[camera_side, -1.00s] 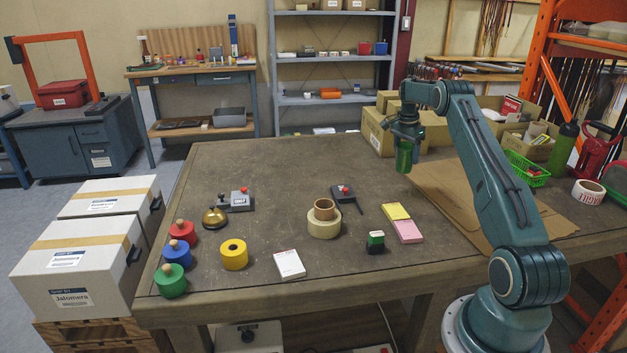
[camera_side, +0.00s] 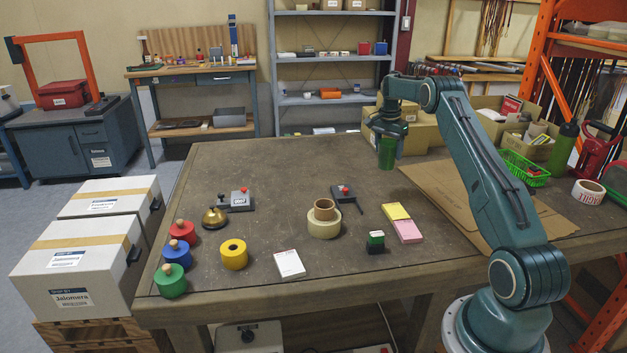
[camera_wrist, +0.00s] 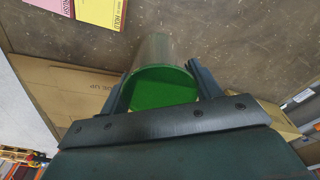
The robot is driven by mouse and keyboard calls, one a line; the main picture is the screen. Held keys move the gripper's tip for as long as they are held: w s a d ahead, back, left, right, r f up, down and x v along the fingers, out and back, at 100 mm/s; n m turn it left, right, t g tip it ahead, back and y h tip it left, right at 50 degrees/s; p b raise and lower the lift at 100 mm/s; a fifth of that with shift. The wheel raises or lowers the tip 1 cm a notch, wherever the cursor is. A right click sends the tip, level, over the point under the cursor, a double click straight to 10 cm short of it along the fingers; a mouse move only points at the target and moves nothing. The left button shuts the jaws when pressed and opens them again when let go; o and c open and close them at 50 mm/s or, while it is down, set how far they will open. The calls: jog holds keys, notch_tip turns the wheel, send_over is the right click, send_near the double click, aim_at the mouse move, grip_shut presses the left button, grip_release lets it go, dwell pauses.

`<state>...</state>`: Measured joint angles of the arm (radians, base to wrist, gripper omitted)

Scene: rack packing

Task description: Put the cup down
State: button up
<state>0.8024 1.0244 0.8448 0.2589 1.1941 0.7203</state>
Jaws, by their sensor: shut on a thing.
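The green cup (camera_side: 387,155) is upright in my gripper (camera_side: 387,138), near the back of the table, left of the flat cardboard. In the side view its base shows below the jaws; I cannot tell whether it touches the table. In the wrist view my gripper (camera_wrist: 160,86) has one finger on each side of the cup (camera_wrist: 160,92), shut on it. The cup's open top and green inside face the camera, and it looks empty.
Flat cardboard (camera_side: 520,212) lies to the right, with cardboard boxes (camera_side: 420,139) behind. A green basket (camera_side: 525,170) is at right. The table left of the cup is clear.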

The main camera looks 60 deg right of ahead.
jog(key=w+a+r+n, duration=0.3)
jog(key=w+a+n, duration=0.2)
jog(key=a, duration=0.7)
jog(key=w+a+r+n+t, duration=0.1)
jog(key=w+a+r+n, duration=0.2)
jog(key=a, duration=1)
jog(key=w+a+r+n, duration=0.3)
jog(key=w+a+n, duration=0.5)
jog(key=w+a, duration=0.3)
jog(key=shift+w+a+t+y, duration=0.3)
jog(key=shift+a+y, duration=0.1)
jog(key=shift+a, duration=0.25)
jog(key=shift+f, duration=0.1)
notch_tip(320, 180, down, 20)
jog(key=shift+r, duration=0.1)
jog(key=o, duration=1)
